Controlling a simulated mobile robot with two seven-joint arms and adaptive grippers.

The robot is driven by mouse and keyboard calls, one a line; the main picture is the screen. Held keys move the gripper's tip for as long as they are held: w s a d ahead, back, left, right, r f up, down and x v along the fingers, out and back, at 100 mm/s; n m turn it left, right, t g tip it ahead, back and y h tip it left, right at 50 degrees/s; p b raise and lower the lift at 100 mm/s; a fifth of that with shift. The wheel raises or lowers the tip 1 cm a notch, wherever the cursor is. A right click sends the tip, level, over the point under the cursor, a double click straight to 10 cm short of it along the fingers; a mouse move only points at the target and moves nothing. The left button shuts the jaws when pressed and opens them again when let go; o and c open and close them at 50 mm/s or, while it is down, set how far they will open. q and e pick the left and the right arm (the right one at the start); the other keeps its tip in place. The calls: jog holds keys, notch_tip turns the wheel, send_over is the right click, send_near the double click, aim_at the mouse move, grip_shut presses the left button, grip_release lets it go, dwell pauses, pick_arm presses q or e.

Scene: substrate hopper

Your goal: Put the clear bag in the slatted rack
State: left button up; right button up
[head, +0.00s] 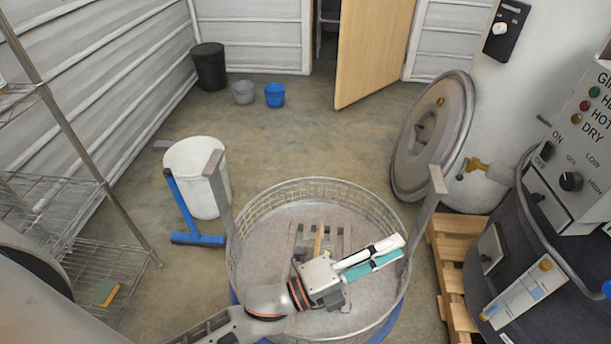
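My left gripper (372,258) reaches from the bottom over the round wire basket (290,188). A white strip and a teal strip lie close together at its tip. I cannot tell whether these are its fingers or something held, nor whether it is open or shut. Grey slats (340,236), possibly the slatted rack, show on the basket floor just behind the gripper, partly hidden by it. A tan stick-like piece (319,240) stands by them. I cannot make out a clear bag. My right gripper is not in view.
Two upright grey posts (216,190) (428,215) flank the basket. A white bucket (195,160) and blue squeegee (184,205) stand left. Wire shelving (100,260) is far left. A wooden pallet (450,255) and control machine (570,180) are right.

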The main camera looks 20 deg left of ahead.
pick_arm(q)
jog(key=s+a+f+n+y, duration=0.4)
jog(key=a+f+n+y, duration=0.6)
jog(key=a+f+n, duration=0.55)
jog(key=s+a+f+n+g+y, duration=0.2)
jog(key=s+a+f+n+g, duration=0.1)
jog(key=s+a+f+n, duration=0.3)
jog(key=s+f+n, duration=0.1)
jog(key=s+f, duration=0.1)
jog(key=s, duration=0.1)
jog(key=shift+s+a+f+g+y, duration=0.3)
jog(key=shift+s+y, duration=0.05)
jog(key=shift+y, duration=0.05)
